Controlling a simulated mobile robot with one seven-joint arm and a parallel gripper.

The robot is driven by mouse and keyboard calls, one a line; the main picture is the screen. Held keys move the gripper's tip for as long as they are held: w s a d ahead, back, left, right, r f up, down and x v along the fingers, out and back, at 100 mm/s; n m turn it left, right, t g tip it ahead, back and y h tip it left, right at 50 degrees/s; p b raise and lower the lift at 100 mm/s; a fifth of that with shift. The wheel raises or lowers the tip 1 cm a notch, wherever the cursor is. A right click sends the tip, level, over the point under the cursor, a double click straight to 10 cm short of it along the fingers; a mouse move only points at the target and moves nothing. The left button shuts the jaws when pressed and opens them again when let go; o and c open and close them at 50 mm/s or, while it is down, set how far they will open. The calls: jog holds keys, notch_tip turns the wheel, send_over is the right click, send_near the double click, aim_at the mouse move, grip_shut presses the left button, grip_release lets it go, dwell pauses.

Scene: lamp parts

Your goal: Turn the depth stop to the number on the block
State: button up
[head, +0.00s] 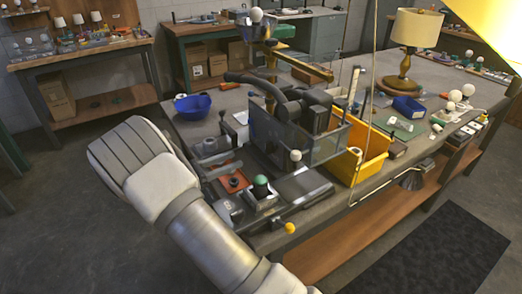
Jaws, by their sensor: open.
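A dark bench machine (300,130) with a grey body and a black handle stands on the workbench (205,107). In front of it is a green rounded knob (261,181) on a small square base. A grey block (228,206) to its left bears a pale mark like a digit, too small to read surely. A rod with a yellow ball end (289,228) sticks out at the bench's front edge. I cannot tell which part is the depth stop. My pale arm crosses the lower left, in front of the bench. My gripper does not show.
A yellow bin (372,152) stands right of the machine, and a blue bowl (193,106) behind left. A lamp with a cream shade (416,28) stands at the back right. A cord hangs in front of the bin. The floor at left is clear.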

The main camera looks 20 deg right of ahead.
aim_at(266, 148)
jog(key=w+d, duration=0.2)
jog(key=d, duration=0.8)
jog(key=shift+d+b, duration=0.3)
jog(key=shift+b, duration=0.05)
grip_shut()
